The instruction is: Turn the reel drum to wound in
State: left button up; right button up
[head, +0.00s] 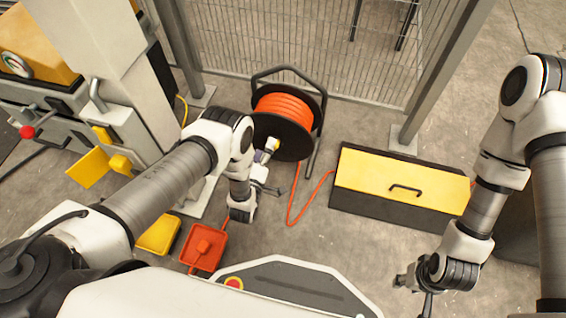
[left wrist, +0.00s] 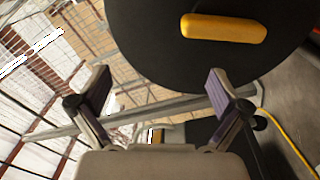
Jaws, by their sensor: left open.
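The reel drum (head: 283,104), wound with orange cable between black flanges, stands in a black tube frame at the back middle. A yellow handle (left wrist: 223,28) sticks out from the black flange (left wrist: 165,50) facing me. My left gripper (head: 268,175) is in front of the flange's lower part. In the left wrist view its two fingers (left wrist: 158,76) are spread with nothing between them, and the handle is above and to the right of the gap, apart from them. My right gripper (head: 413,286) hangs low at the front right, away from the reel; its opening is unclear.
Orange cable (head: 293,205) runs from the reel along the floor to a black box with a yellow lid (head: 400,184). A wire mesh fence (head: 300,40) stands behind.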

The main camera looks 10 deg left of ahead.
pick_arm(q)
jog(key=s+f+b, duration=0.2)
jog(key=s+f, duration=0.1)
jog(key=f, duration=0.4)
jog(key=shift+g, duration=0.4)
jog(key=w+b, duration=0.1)
jog(key=w, duration=0.1)
jog(key=w+b, duration=0.1)
jog(key=w, duration=0.1)
jog(key=w+b, duration=0.1)
jog(key=w, duration=0.2)
jog(key=shift+d, duration=0.25)
jog(key=shift+w, duration=0.35)
jog(key=c, duration=1.4)
pick_arm(e)
notch_tip(320, 180, down, 8)
jog(key=shift+r, duration=0.15)
